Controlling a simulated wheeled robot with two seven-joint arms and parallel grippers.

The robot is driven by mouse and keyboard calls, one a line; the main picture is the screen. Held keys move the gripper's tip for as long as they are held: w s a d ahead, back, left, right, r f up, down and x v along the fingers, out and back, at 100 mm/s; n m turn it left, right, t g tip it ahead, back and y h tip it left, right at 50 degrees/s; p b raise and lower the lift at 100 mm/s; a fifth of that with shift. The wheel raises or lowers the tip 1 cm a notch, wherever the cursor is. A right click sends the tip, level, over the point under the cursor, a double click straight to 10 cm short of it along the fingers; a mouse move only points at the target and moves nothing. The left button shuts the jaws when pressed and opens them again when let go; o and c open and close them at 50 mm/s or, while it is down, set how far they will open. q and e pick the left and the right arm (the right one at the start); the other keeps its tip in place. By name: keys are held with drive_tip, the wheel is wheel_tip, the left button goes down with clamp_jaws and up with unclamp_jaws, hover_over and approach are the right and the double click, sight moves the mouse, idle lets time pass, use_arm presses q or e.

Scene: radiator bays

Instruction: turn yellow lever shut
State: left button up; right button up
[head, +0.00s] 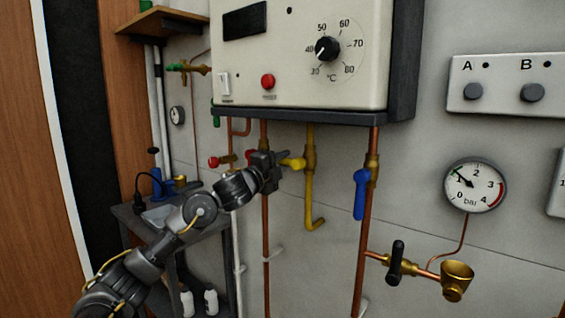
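The yellow lever (293,164) sticks out to the left from a brass valve (310,156) under the white boiler. It lies roughly level, crosswise to the upright yellow pipe (309,201). My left gripper (277,161) is at the lever's left end, with its dark fingers touching or very close to it. The lever's tip is partly hidden by the gripper. Whether the fingers are open or shut on it cannot be made out. My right gripper is not in view.
The boiler (300,60) hangs just above. A blue lever (361,194) points down on a copper pipe to the right. A red valve handle (221,161) is to the left. A pressure gauge (474,185) and a black-handled valve (396,262) are at the right. A grey cart (160,225) stands at the lower left.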

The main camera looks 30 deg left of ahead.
use_arm(q)
drive_tip(key=o, duration=0.4)
drive_tip(key=shift+r, duration=0.15)
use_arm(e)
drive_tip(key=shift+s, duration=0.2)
use_arm(q)
drive_tip(key=shift+s+a, duration=0.1)
drive_tip(key=shift+s, duration=0.1)
drive_tip(key=shift+f+b+v, duration=0.25)
drive_tip(key=shift+b+v, duration=0.2)
drive_tip(key=shift+v, duration=0.8)
drive_tip(key=b+v, duration=0.1)
drive_tip(key=v, duration=0.6)
drive_tip(key=shift+s, duration=0.4)
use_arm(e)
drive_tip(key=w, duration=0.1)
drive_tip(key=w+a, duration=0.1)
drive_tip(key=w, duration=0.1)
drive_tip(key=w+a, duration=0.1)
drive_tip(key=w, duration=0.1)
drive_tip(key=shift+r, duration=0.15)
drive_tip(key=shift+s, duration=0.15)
